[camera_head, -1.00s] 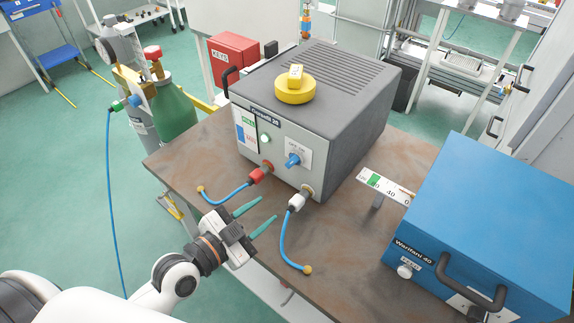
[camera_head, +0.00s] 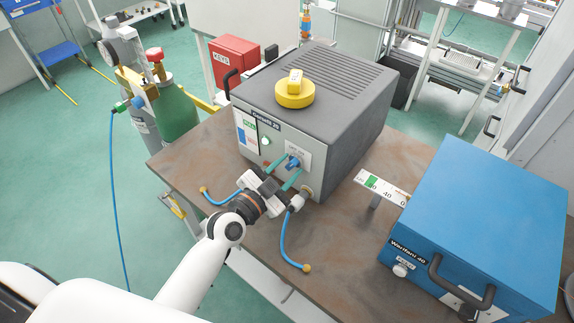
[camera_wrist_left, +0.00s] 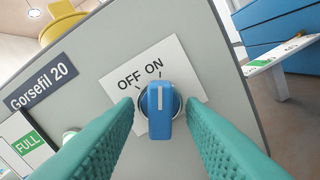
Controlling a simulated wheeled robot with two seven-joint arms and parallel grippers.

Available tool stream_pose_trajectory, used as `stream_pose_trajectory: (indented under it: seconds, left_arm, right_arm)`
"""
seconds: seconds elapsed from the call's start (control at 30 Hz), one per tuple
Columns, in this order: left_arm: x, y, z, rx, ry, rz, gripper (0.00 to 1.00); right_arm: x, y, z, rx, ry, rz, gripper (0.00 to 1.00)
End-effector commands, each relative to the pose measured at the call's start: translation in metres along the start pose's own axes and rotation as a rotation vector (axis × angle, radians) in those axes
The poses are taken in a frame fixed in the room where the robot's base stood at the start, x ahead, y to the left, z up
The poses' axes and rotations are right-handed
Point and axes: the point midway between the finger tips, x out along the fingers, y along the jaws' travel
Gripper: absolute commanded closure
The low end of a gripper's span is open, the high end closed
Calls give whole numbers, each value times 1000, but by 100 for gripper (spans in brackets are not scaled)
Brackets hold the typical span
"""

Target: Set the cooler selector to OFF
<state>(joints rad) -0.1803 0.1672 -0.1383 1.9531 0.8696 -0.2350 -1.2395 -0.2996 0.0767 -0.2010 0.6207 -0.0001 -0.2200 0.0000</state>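The cooler selector (camera_head: 293,162) is a blue knob on the front of the grey Gorsefil 20 unit (camera_head: 345,115). In the left wrist view the knob (camera_wrist_left: 160,110) sits on a white plate (camera_wrist_left: 188,58) marked OFF and ON. Its white line points up toward the ON mark; OFF is to the left. My left gripper (camera_head: 291,166) is in front of the knob. In the left wrist view its two green fingers (camera_wrist_left: 160,103) are open, one on each side of the knob, with a gap on both sides. My right gripper is not in view.
A yellow round piece (camera_head: 294,95) lies on the grey unit.

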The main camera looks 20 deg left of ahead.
Motion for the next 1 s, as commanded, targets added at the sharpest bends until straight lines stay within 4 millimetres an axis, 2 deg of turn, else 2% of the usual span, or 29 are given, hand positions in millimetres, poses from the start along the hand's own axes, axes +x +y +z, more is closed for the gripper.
stream_pose_trajectory:
  seconds: [0.33, 0.5, 0.53, 0.77, 1.0]
  left_arm:
    - [4, 0, 0, 0, 0, -1, 65]
    - [3, 0, 0, 0, 0, -1, 93]
    - [3, 0, 0, 0, 0, -1, 96]
    - [3, 0, 0, -18, 0, -1, 96]
    - [3, 0, 0, -123, 1, -2, 96]
  right_arm:
    - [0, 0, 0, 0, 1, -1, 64]
    - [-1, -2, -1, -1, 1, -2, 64]
    - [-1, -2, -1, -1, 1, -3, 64]
    - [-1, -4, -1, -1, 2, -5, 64]
    - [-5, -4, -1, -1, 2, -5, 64]
